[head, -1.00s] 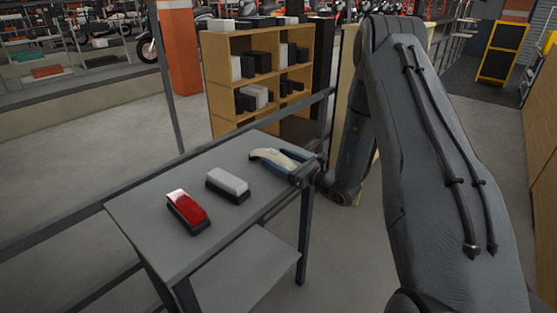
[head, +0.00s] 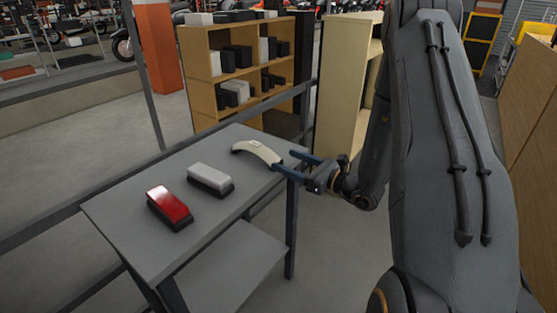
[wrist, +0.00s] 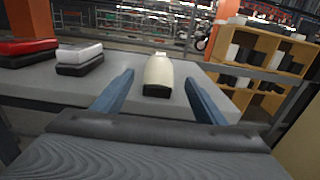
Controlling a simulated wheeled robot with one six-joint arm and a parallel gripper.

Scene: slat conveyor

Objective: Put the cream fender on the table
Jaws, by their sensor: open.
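The cream fender (head: 258,152) is a curved piece lying on the grey table (head: 160,235), near its far right edge. In the wrist view the cream fender (wrist: 158,74) shows end-on with a dark lower end, ahead of and between my fingers. My gripper (head: 290,164) is open at the table's right edge, with its two blue fingers pointing at the fender. In the wrist view my gripper (wrist: 158,92) is empty, with a gap on each side of the fender.
A white-topped block (head: 210,179) and a red-topped block (head: 169,206) sit on the table to the left of the fender. A wooden shelf (head: 205,100) with black and white boxes stands behind. A dark rail (head: 60,227) runs behind the table.

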